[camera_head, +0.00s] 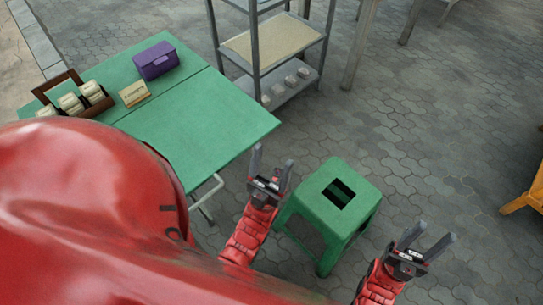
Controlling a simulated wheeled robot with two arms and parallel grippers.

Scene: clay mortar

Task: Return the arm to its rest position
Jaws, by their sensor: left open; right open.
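My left gripper (271,165) is open and empty, with its fingers pointing up in the picture. It is between the green table and the green stool. My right gripper (427,240) is open and empty at the lower right, to the right of the stool, over the paved floor. Both red forearms reach in from the bottom of the view. No clay or mortar is recognisable in this view.
A green table (200,125) carries a purple box (156,61), a small sign (134,93) and a brown tray with pale round items. A green stool (337,207) stands between my grippers. A grey shelf rack (255,60) is behind.

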